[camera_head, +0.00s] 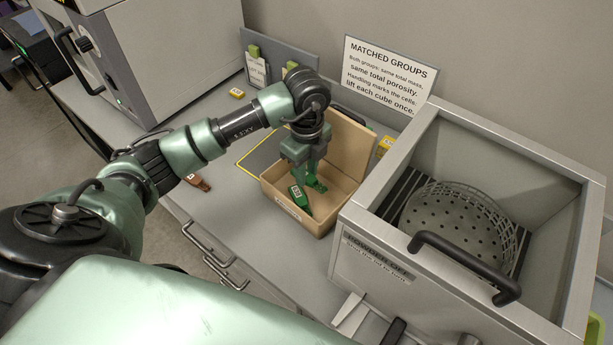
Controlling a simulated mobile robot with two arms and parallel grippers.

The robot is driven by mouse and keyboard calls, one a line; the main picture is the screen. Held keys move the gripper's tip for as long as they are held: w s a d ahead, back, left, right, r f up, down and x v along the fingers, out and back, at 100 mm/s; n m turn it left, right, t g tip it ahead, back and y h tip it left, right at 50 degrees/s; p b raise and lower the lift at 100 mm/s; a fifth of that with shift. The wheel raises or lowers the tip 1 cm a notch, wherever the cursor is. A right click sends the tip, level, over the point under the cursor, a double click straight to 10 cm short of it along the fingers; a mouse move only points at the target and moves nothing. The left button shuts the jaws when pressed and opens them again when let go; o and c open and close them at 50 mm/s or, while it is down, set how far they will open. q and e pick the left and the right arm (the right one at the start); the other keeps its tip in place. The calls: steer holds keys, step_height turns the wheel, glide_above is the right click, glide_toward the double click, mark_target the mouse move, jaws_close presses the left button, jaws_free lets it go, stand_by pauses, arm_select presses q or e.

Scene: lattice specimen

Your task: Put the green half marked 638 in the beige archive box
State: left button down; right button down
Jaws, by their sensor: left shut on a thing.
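The beige archive box (330,223) stands open on the grey counter, with its lid raised at the back. My left gripper (309,187) points down inside the box opening. It is shut on a dark green half (298,200) with a small white label, too small to read here. The green half is tilted and sits low within the box walls, near the front left side. I cannot tell whether it touches the box floor. My right gripper is out of view.
A metal powder-off bin (384,268) with a perforated basket (458,217) stands close on the right. A reddish-brown piece (198,182) lies left of the box. A yellow piece (236,93) lies farther back. A grey machine (150,60) stands at back left.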

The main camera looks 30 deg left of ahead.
mark_target(307, 182)
arm_select(q)
step_height(307, 182, down, 3)
steer(key=shift+f, duration=0.1)
steer(key=shift+f+b, duration=0.3)
steer(key=shift+f, duration=0.3)
steer(key=c, duration=1.1)
jaws_free()
steer(key=shift+c, duration=0.2)
steer(key=shift+r, duration=0.1)
